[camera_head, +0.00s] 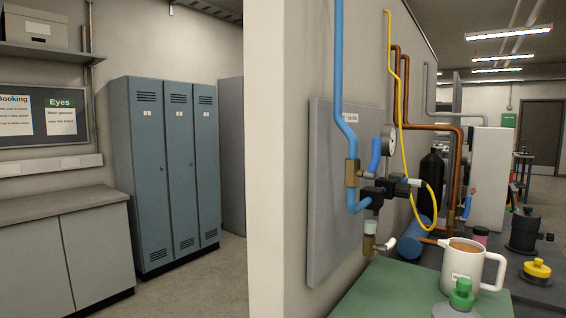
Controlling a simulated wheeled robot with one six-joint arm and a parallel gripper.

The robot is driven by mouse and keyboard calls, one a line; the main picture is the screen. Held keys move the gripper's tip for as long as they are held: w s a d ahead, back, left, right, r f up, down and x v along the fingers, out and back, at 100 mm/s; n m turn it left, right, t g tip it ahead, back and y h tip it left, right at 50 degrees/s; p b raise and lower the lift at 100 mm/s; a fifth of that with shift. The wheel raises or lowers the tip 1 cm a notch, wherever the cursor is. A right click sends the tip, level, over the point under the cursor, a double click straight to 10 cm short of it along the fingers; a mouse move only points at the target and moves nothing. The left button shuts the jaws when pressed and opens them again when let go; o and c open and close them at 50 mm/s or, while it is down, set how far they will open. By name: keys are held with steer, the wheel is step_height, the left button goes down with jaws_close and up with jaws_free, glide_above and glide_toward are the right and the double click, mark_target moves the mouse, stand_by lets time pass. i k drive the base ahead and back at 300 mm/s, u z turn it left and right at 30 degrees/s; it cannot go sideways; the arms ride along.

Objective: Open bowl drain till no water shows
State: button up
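A small pale, see-through bowl (370,228) hangs under a black valve body (373,198) on the blue pipe line, in front of a grey wall panel. Below the bowl is a brass-coloured fitting (369,245) with a pale elbow at its right, which looks like the drain. The bowl is too small in this view to tell whether water stands in it or whether the drain is open. My gripper is not in view.
A green mat (385,290) covers the near bench. On the bench stand a white mug (470,265) of brown liquid, a green-topped item (461,295), a yellow-topped item (537,268) and a black valve-like part (523,232). A wall edge and grey lockers (165,170) stand left.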

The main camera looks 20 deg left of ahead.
mark_target(383, 249)
steer(key=z, duration=0.4)
steer(key=k, duration=0.6)
steer(key=z, duration=0.85)
steer(key=i, duration=0.7)
steer(key=u, duration=0.8)
steer(key=i, duration=0.75)
steer(key=u, duration=0.9)
